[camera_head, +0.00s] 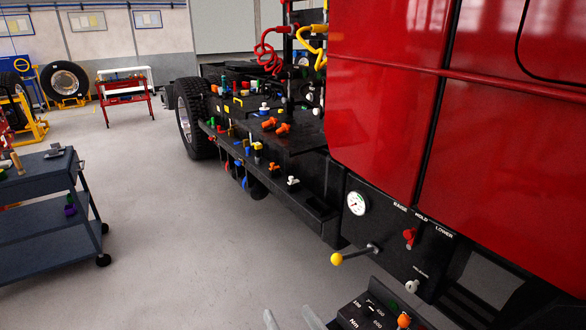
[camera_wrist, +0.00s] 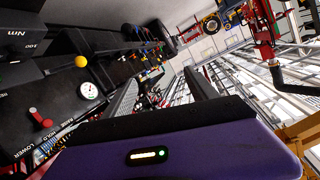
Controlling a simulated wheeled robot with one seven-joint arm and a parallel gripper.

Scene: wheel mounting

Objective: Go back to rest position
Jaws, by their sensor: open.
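My gripper (camera_head: 291,319) shows only as two grey fingertips at the bottom edge of the head view, spread apart with bare floor between them. In the wrist view my gripper (camera_wrist: 160,88) shows two dark fingers apart, with nothing held between them. The fingertips are left of a black torque box marked Nm (camera_head: 372,312) with an orange knob. They are below a lever with a yellow ball (camera_head: 337,259) on the truck's side panel. The rest of my arm is out of the head view.
A red truck cab (camera_head: 390,110) and its black side panel (camera_head: 385,235) fill the right. A dial gauge (camera_head: 357,203) and red handle (camera_head: 409,236) are on the panel. A blue cart (camera_head: 40,235) stands left. A red-and-white stand (camera_head: 126,88) is farther back. The middle floor is clear.

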